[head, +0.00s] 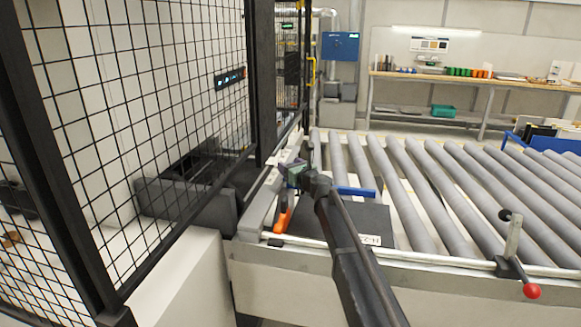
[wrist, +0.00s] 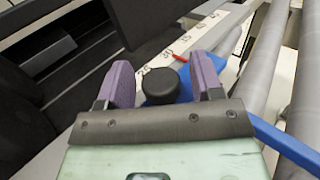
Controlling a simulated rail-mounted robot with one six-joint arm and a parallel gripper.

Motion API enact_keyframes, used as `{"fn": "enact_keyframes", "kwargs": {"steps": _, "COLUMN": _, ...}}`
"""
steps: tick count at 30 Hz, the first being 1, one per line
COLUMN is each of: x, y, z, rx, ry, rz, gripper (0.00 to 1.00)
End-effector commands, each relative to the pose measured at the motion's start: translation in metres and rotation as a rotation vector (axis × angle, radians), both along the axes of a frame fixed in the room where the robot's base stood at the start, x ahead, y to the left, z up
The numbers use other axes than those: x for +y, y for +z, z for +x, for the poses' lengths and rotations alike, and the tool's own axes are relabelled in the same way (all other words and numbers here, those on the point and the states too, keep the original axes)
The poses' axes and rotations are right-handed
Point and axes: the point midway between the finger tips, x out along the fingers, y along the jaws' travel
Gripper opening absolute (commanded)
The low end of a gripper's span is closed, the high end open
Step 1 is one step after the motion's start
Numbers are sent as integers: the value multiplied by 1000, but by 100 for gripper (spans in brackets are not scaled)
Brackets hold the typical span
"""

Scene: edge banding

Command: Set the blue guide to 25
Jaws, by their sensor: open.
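The blue guide is a blue bar across the near end of the rollers in the head view (head: 355,191). It also shows in the wrist view (wrist: 282,150), running to the lower right. A round black knob (wrist: 162,86) stands at its left end. My gripper (wrist: 160,62) is open, its purple fingers on either side of the knob with gaps visible. In the head view my gripper (head: 295,170) is above the left rail. A pale scale strip (wrist: 208,38) carries small numbers, seemingly 25 nearest the knob. A red pointer (wrist: 180,58) lies by the scale; its exact reading is unclear.
A black mesh fence (head: 150,110) stands at the left. An orange-handled tool (head: 282,220) and a dark panel with a white label (head: 350,225) lie by the near conveyor end. A red-knobbed lever (head: 530,290) is at the front right. Grey rollers (head: 440,190) extend right.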

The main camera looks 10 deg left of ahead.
Motion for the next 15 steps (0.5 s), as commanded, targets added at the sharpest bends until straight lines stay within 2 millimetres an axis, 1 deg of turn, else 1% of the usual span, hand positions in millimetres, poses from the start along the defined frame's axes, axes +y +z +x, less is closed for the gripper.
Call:
{"fn": "enact_keyframes", "kwargs": {"steps": 2, "x": -2, "y": 0, "z": -3, "rx": 0, "ry": 0, "rz": 0, "gripper": 60}}
{"fn": "enact_keyframes", "kwargs": {"steps": 5, "x": -10, "y": 0, "z": -14, "rx": 0, "ry": -1, "rz": 0, "gripper": 60}}
{"fn": "enact_keyframes", "kwargs": {"steps": 8, "x": -24, "y": 0, "z": -31, "rx": 0, "ry": -2, "rz": 0, "gripper": 60}}
{"fn": "enact_keyframes", "kwargs": {"steps": 12, "x": -46, "y": 0, "z": -60, "rx": 0, "ry": -1, "rz": 0, "gripper": 60}}
{"fn": "enact_keyframes", "kwargs": {"steps": 15, "x": -60, "y": 0, "z": -77, "rx": 0, "ry": -2, "rz": 0, "gripper": 60}}
